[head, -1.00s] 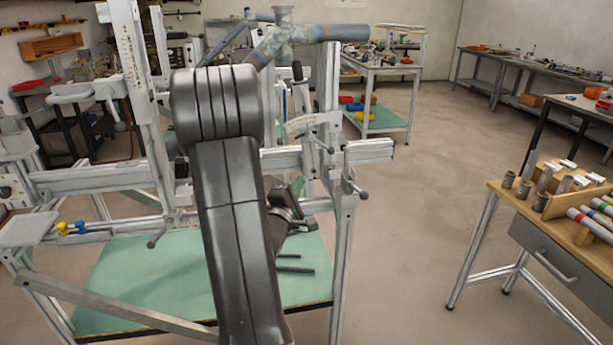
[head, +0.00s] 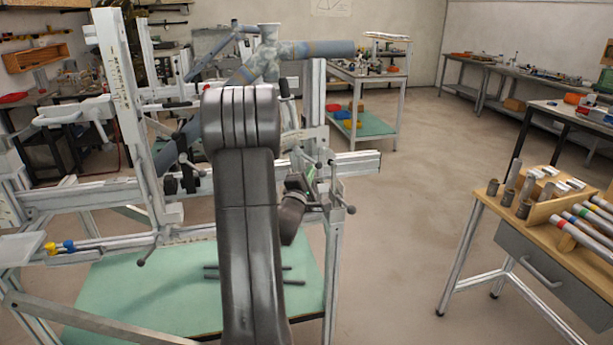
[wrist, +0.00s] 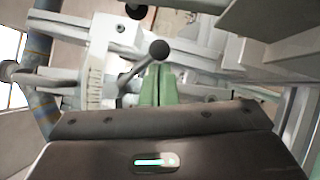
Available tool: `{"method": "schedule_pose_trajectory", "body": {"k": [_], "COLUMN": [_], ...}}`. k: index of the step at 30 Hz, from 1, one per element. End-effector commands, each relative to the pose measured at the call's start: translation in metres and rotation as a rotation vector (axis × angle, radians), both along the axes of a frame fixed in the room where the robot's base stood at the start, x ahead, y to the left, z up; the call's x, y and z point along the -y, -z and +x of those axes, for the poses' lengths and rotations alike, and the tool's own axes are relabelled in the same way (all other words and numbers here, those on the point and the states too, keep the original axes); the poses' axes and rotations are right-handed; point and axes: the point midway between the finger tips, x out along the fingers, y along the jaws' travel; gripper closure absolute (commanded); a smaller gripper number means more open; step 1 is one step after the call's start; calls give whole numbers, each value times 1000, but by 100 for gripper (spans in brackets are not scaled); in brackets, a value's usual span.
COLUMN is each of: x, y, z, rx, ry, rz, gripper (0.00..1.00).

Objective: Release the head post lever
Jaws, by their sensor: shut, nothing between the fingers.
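A lever with a dark round knob (wrist: 159,50) stands just beyond my fingertips in the wrist view. Its thin arm slants down to the left, toward the pale post with a scale (wrist: 97,75). My gripper (wrist: 158,72) shows its two green fingers pressed together, with nothing between them. The fingertips look close below the knob; I cannot tell whether they touch it. In the head view, ball-ended levers (head: 349,210) sit on the right post of the frame jig (head: 333,250), beside my wrist. My arm hides part of the jig there, and the fingers are not clear.
A painted bicycle frame (head: 325,49) is held in the jig. Metal jig rails (head: 352,165) surround my gripper closely. A wooden bench with tubes (head: 478,195) stands at the right, with open floor (head: 410,220) between. A shelf cart (head: 392,90) stands behind.

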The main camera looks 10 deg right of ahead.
Motion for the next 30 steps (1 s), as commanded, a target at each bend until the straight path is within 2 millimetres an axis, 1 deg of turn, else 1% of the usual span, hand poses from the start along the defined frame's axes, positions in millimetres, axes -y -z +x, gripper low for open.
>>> {"method": "schedule_pose_trajectory", "body": {"k": [6,20,26,30], "x": [0,5,9,14], "y": [1,0,-1,-2], "z": [0,0,0,0], "rx": [1,4,8,10], "ry": [0,2,2,3], "rz": [-6,-88,-155,-234], "gripper": [100,100,100,100]}}
